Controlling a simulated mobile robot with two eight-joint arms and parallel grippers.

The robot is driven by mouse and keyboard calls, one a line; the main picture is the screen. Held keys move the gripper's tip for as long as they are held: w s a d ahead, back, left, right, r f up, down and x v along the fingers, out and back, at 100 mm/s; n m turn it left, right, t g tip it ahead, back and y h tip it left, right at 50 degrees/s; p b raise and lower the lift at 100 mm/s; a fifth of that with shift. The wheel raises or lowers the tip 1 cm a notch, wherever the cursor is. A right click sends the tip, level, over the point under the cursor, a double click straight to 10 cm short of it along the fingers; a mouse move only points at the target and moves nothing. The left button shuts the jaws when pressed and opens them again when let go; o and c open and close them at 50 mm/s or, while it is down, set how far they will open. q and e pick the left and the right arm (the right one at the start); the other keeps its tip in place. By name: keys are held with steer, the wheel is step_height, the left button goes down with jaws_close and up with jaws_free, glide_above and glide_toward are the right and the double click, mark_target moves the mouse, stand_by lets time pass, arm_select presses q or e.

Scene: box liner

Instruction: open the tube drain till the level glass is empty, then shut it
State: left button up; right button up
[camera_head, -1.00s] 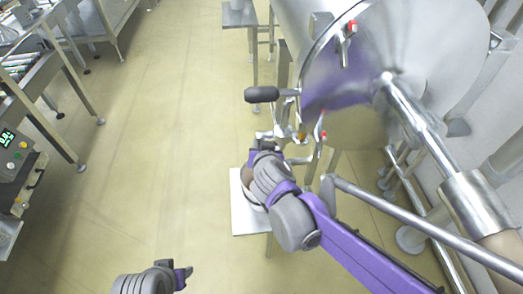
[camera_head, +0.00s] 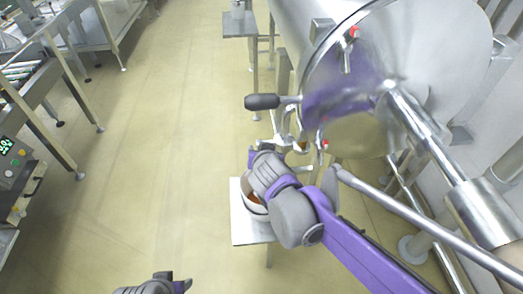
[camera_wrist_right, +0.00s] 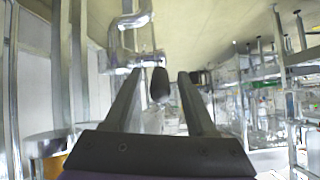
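The steel tank (camera_head: 435,60) with a round end fills the upper right of the head view. Silver fittings (camera_head: 288,122) hang at its lower left edge, with a small amber part (camera_head: 300,147) among them. I cannot make out a level reading. My right gripper (camera_head: 262,150) is just below these fittings. In the right wrist view its fingers (camera_wrist_right: 160,78) are apart with nothing held; a black oblong knob (camera_wrist_right: 160,85) and silver pipework (camera_wrist_right: 130,40) show beyond the gap. My left gripper (camera_head: 185,282) is low in the head view, its fingers mostly cut off.
A white bucket (camera_head: 247,207) with brown contents stands on a white stand (camera_head: 243,232), partly behind my right wrist. A black-handled lever (camera_head: 262,101) juts left from the tank. A conveyor (camera_head: 28,75) stands left; floor between is clear.

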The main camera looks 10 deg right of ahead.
steer(key=p+v, duration=0.2)
steer(key=v, duration=0.9)
steer(key=shift+p, duration=0.3)
steer(key=shift+f, duration=0.1)
